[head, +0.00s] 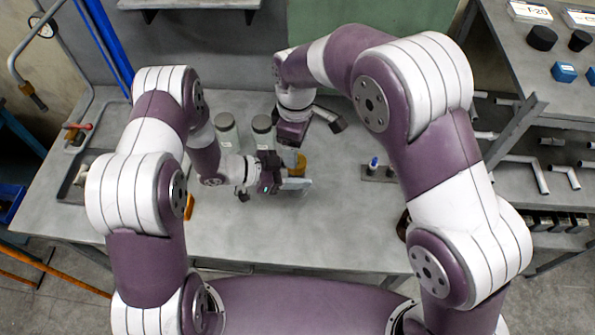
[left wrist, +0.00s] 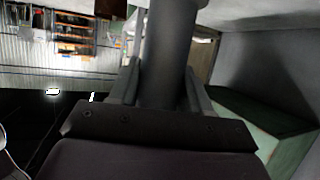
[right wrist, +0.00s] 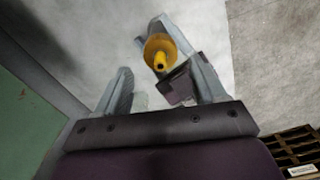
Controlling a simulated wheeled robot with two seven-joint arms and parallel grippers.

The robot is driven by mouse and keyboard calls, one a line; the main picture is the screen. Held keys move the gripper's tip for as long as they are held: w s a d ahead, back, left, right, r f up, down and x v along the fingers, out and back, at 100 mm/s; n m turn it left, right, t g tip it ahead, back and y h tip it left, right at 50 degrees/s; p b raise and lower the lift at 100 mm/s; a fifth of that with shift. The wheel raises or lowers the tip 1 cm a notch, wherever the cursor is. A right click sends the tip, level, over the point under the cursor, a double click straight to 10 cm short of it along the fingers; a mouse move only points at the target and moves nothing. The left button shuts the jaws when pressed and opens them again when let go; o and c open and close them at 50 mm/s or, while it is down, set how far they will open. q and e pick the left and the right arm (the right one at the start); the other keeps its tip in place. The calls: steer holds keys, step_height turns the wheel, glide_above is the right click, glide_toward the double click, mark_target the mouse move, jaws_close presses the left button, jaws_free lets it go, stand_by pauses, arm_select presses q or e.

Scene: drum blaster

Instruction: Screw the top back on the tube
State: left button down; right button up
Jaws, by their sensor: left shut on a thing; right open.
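My left gripper (head: 294,183) is shut on a grey cylinder, which I take for the tube; it stands between the fingers in the left wrist view (left wrist: 172,50). A yellow, cone-shaped top with a narrow nozzle (head: 300,164) shows at the left gripper's fingers. In the right wrist view the yellow top (right wrist: 160,52) points its nozzle toward the camera. My right gripper (right wrist: 160,85) is open, with its fingers either side of the top and the top nearer the right-hand finger. I cannot tell whether the top is seated on the tube or touched by that finger.
Two grey-green lidded jars (head: 226,132) stand behind the left gripper. A small dark holder with a blue-tipped item (head: 373,164) is at the right. An orange item (head: 189,206) lies near the left arm. The table's front middle (head: 300,235) is clear.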

step_height(320, 180, up, 2)
steer(key=n, duration=0.2)
steer(key=shift+s+r+n, duration=0.1)
steer(key=shift+r+n, duration=0.15)
steer(key=shift+n, duration=0.05)
step_height(320, 180, down, 8)
steer(key=shift+f, duration=0.1)
stand_by(0.3)
steer(key=c, duration=1.1)
steer(key=shift+o, duration=0.2)
steer(key=m, duration=0.3)
steer(key=o, duration=1.2)
steer(key=shift+c, duration=0.2)
